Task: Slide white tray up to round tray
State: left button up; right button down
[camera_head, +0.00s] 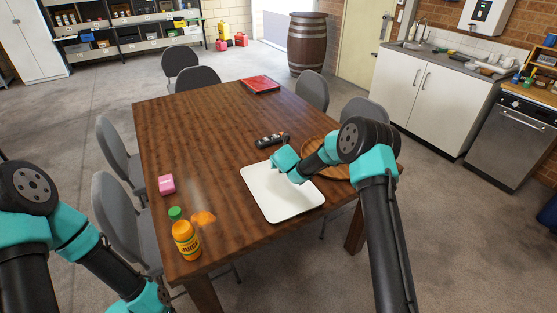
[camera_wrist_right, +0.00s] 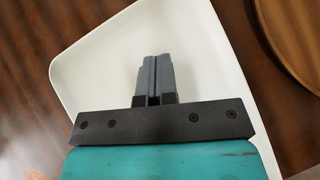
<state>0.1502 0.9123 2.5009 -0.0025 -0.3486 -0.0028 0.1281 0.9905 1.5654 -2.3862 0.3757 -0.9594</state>
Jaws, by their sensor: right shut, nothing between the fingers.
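The white tray (camera_head: 262,198), a shallow square-cornered tray, lies flat on the wooden table near its front right part. The round tray (camera_head: 312,151), brown wood with a raised rim, lies to its right and is partly hidden by my right arm. In the right wrist view a strip of table shows between the white tray (camera_wrist_right: 82,62) and the round tray (camera_wrist_right: 297,45). My right gripper (camera_wrist_right: 155,60) is shut and empty over the white tray; I cannot tell whether its tips touch it. My left gripper is out of view; its arm is at the lower left.
A black handheld device (camera_head: 271,140) lies behind the white tray. A red box (camera_head: 260,85) lies at the far end. Grey chairs surround the table.

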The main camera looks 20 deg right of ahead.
jog(key=x, duration=0.4)
jog(key=w+r+x, duration=0.1)
jog(key=x, duration=0.1)
jog(key=shift+w+f, duration=0.1)
jog(key=shift+f, duration=0.15)
jog(key=shift+w+d, duration=0.25)
jog(key=shift+w, duration=0.9)
